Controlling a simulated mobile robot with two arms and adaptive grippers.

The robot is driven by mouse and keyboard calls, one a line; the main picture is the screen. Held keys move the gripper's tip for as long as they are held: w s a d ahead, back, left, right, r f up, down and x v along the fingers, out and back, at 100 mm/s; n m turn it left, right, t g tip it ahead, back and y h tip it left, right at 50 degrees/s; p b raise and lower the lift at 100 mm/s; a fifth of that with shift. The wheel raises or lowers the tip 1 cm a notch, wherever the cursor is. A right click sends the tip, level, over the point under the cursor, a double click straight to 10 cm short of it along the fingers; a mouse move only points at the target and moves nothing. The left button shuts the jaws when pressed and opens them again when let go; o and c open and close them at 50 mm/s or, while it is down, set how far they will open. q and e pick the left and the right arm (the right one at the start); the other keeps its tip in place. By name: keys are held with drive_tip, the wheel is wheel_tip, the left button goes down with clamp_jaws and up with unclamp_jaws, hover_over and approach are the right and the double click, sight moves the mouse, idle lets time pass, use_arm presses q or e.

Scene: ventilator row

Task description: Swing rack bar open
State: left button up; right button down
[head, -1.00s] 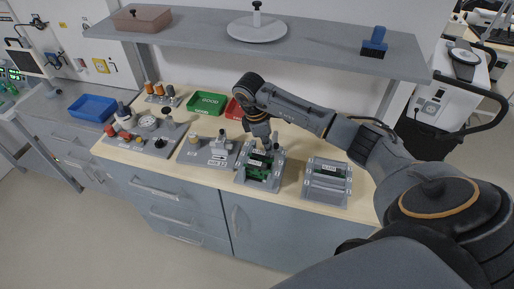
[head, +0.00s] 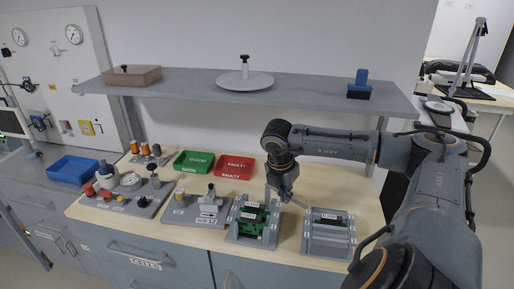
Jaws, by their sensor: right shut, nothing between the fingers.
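A grey rack (head: 240,238) with green circuit boards stands near the front edge of the bench. A second grey rack (head: 328,252) stands to its right, with grey bars running across it and a dark green labelled strip at its back. Which bar swings, and whether one stands open, is too small to tell. My right gripper (head: 287,200) points down just behind and between the two racks, shut and empty. It seems apart from both racks. My left gripper is out of view.
A green GOOD bin (head: 193,168) and a red FAULTY bin (head: 234,173) stand behind the racks. A grey fixture (head: 182,213) and a tray of knobs and gauges (head: 107,208) lie to the left. A shelf (head: 200,90) hangs above.

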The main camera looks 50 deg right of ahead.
drive_tip(key=d+n+b, duration=0.1)
drive_tip(key=d+b, duration=0.1)
drive_tip(key=shift+s+f+n+t+b, duration=0.2)
drive_tip(key=shift+f+n+t+b, duration=0.1)
drive_tip(key=shift+f+n+b, duration=0.1)
drive_tip(key=shift+d+r+b, duration=0.1)
drive_tip(key=shift+d+b, duration=0.25)
drive_tip(key=shift+b, duration=0.25)
use_arm(q)
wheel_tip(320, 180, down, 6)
drive_tip(key=b, duration=0.1)
use_arm(e)
drive_tip(key=shift+d+r, duration=0.15)
drive_tip(key=shift+d, duration=0.25)
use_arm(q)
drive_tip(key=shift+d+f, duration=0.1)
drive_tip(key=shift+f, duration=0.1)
